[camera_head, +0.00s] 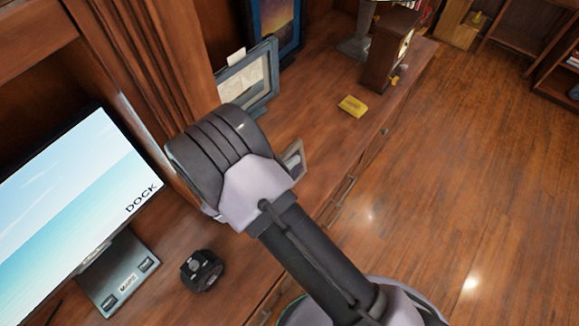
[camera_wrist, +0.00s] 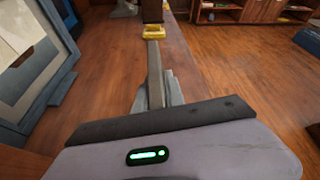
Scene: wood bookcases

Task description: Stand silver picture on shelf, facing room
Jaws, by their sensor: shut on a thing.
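The silver picture (camera_wrist: 155,75) is seen nearly edge-on in the wrist view, upright, rising from the front edge of my gripper (camera_wrist: 154,116). A grey piece, perhaps its back stand, shows at its right side. My gripper is shut on the picture; the fingertips are not clearly visible. In the head view, part of the silver picture (camera_head: 293,161) shows just right of my wrist, over the wooden shelf top (camera_head: 320,125). My arm hides the rest of it and the gripper. I cannot tell whether its lower edge touches the wood.
A blue-grey framed picture (camera_head: 249,78) stands close to the left, also large in the wrist view (camera_wrist: 30,65). A yellow box (camera_head: 352,106) and a wooden clock (camera_head: 390,50) are farther along. A monitor (camera_head: 82,215) and a small black object (camera_head: 201,270) are nearer.

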